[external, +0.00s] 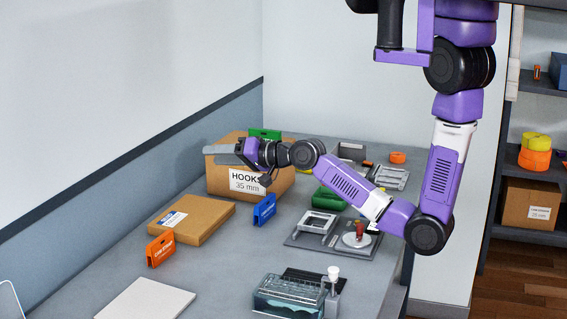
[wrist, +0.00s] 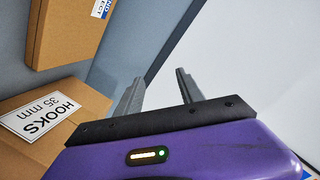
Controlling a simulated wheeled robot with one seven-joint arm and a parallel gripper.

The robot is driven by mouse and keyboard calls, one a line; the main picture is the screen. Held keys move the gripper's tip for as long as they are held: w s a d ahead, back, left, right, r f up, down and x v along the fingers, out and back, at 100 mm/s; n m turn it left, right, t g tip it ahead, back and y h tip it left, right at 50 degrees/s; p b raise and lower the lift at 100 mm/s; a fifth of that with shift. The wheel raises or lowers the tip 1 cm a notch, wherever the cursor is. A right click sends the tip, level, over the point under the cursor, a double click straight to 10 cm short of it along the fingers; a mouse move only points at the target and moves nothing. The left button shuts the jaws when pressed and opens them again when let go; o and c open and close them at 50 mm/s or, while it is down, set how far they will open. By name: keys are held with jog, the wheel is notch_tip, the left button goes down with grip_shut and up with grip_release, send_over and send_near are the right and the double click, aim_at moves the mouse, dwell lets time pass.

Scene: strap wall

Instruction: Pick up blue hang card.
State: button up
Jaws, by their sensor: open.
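The blue hang card (external: 264,210) stands upright on the grey counter, in front of the HOOKS box and right of the flat brown box. My gripper (external: 222,152) is above and in front of the HOOKS box in the external view, higher than the blue card and to its left. In the wrist view my gripper (wrist: 158,92) has its two fingers apart with nothing between them. The blue card does not show in the wrist view.
The HOOKS box (external: 222,184) stands beneath my gripper. A green card (external: 265,134) is behind the HOOKS box. A grey tray (external: 300,239) with parts is at right.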

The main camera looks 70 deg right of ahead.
jog(key=w+d+m+g, duration=0.1)
jog(key=w+d+g, duration=0.25)
jog(key=w, duration=0.25)
jog(key=m+g, duration=0.9)
jog(key=g, duration=0.4)
send_over(267, 197)
jog(key=f, duration=0.7)
jog(key=s+f+p, duration=0.1)
jog(key=f, duration=0.2)
jog(key=shift+f, duration=0.4)
jog(key=shift+w+f+p, duration=0.2)
jog(key=shift+f+p, duration=0.05)
jog(key=shift+f, duration=1.7)
jog(key=shift+w+f+p, duration=0.2)
jog(key=shift+f, duration=1.7)
grip_shut()
